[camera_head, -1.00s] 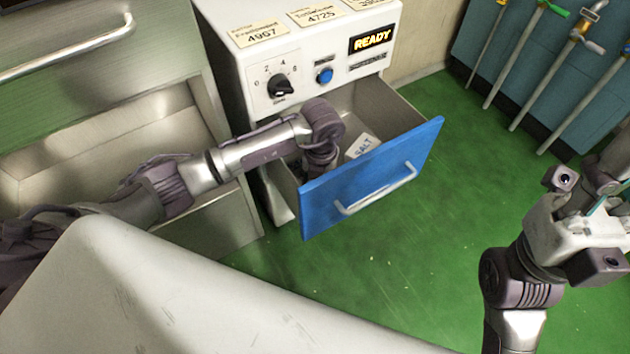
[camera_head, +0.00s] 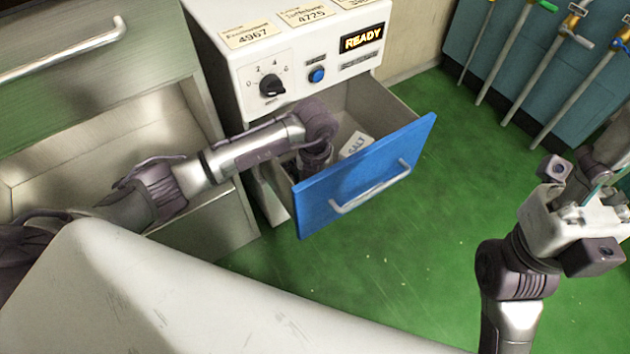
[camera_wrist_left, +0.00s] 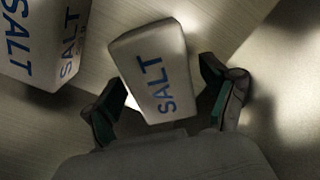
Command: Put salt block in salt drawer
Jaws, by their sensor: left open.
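The salt drawer (camera_head: 365,180) has a blue front with a metal handle and stands pulled open from the white machine. A white block marked SALT (camera_head: 356,145) lies inside it. My left arm reaches down into the drawer, and the front hides the fingertips in the head view. In the left wrist view, my left gripper (camera_wrist_left: 164,104) is open, its fingers on either side of the near end of a salt block (camera_wrist_left: 150,68). I cannot tell whether they touch it. A second salt block (camera_wrist_left: 42,42) lies to the left. My right gripper (camera_head: 590,215) is at the right edge, partly cut off.
The white machine (camera_head: 235,70) has a dial, a blue button and a READY display. A metal cabinet (camera_head: 90,90) with an open drawer stands to the left. Tools hang on a teal rack (camera_head: 530,65) at the back right. The green floor (camera_head: 420,260) is clear.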

